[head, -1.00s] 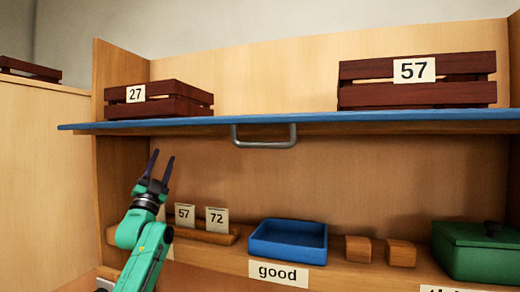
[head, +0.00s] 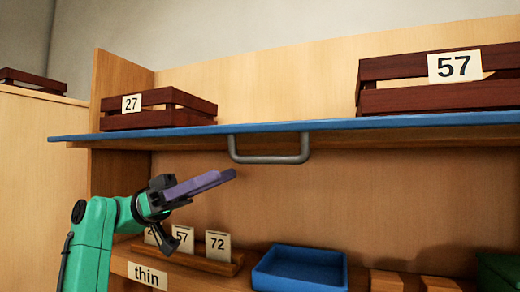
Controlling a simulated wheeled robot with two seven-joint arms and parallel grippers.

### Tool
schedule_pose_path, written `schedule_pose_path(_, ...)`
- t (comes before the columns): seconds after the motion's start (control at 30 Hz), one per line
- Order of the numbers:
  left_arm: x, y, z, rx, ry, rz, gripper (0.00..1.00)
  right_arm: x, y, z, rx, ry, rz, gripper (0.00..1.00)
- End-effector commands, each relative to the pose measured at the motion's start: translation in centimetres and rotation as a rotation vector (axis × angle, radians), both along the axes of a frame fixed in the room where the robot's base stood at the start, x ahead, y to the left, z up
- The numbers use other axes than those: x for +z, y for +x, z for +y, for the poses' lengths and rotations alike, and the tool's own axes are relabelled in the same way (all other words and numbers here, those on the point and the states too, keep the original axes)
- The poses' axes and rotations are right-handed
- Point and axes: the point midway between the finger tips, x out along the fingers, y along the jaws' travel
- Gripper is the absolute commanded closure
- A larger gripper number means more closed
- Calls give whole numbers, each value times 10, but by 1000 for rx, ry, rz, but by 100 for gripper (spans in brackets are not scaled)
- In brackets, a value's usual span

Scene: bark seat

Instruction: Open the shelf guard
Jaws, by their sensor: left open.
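The shelf guard appears to be the blue-edged panel (head: 400,123) that runs across the picture in the head view. A grey U-shaped handle (head: 270,158) hangs from its front edge, left of the middle. My left gripper (head: 227,177) is open and empty. Its purple-grey fingers point right and slightly up, below the panel and just left of and lower than the handle. It appears apart from the handle. My right gripper is not in view.
Slatted crates labelled 27 (head: 165,119) and 57 (head: 440,97) stand above the panel. Below are number cards (head: 217,245) in a wooden holder, a blue tray (head: 300,268), wooden blocks (head: 387,281) and a green box (head: 500,270). The space right of my gripper is free.

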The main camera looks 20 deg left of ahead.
Motion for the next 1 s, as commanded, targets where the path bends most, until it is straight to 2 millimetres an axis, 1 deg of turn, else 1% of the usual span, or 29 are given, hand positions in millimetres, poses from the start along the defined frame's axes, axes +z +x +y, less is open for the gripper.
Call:
schedule_pose_path(0.03,11,-1,-13,-2,3,0,53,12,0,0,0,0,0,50)
schedule_pose_path(0.2,27,-2,-53,-1,1,2,53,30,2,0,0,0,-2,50)
schedule_pose_path(0.3,33,-3,-69,0,1,2,53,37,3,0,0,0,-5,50)
schedule_pose_path(0.43,34,-3,-79,1,-1,2,53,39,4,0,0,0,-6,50)
schedule_pose_path(0.67,33,-3,-80,2,-2,2,53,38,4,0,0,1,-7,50)
schedule_pose_path(0.7,33,-3,-80,2,-2,2,68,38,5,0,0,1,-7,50)
schedule_pose_path(0.77,33,-3,-79,2,-1,2,91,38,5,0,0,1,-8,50)
schedule_pose_path(0.8,33,-3,-79,2,-1,2,100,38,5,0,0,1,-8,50)
schedule_pose_path(0.93,33,-3,-79,3,-2,3,100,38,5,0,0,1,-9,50)
schedule_pose_path(1.0,32,-4,-79,3,0,14,100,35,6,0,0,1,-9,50)
